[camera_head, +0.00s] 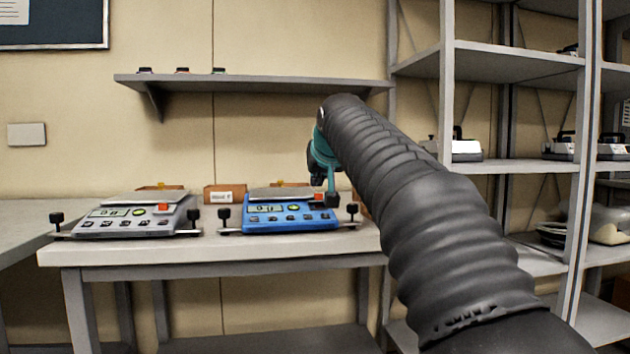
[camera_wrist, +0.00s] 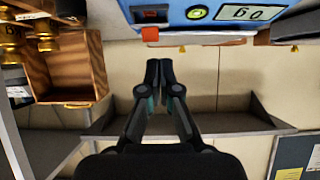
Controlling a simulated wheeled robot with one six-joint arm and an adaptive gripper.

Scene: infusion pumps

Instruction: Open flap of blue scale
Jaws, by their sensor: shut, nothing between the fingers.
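The blue scale (camera_head: 290,222) stands on the table, with a grey plate on top and a green-lit display. In the wrist view the blue scale (camera_wrist: 220,14) appears upside down at the top edge. A small orange-red flap (camera_wrist: 150,34) sits at its edge, beside a dark window with a red part (camera_wrist: 151,15); I cannot tell how far the flap is turned. My gripper (camera_wrist: 159,64) is shut and empty, its tips apart from the flap in the picture. In the head view my gripper (camera_head: 331,199) is over the scale's right end, partly hidden by my arm.
A grey scale (camera_head: 135,220) stands left on the table (camera_head: 200,251). Black knobs on rods flank both scales. Small boxes, one labelled (camera_head: 224,194), stand behind. A wall shelf (camera_head: 250,84) hangs above; a metal rack (camera_head: 510,55) is at right. A wooden box (camera_wrist: 75,70) shows in the wrist view.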

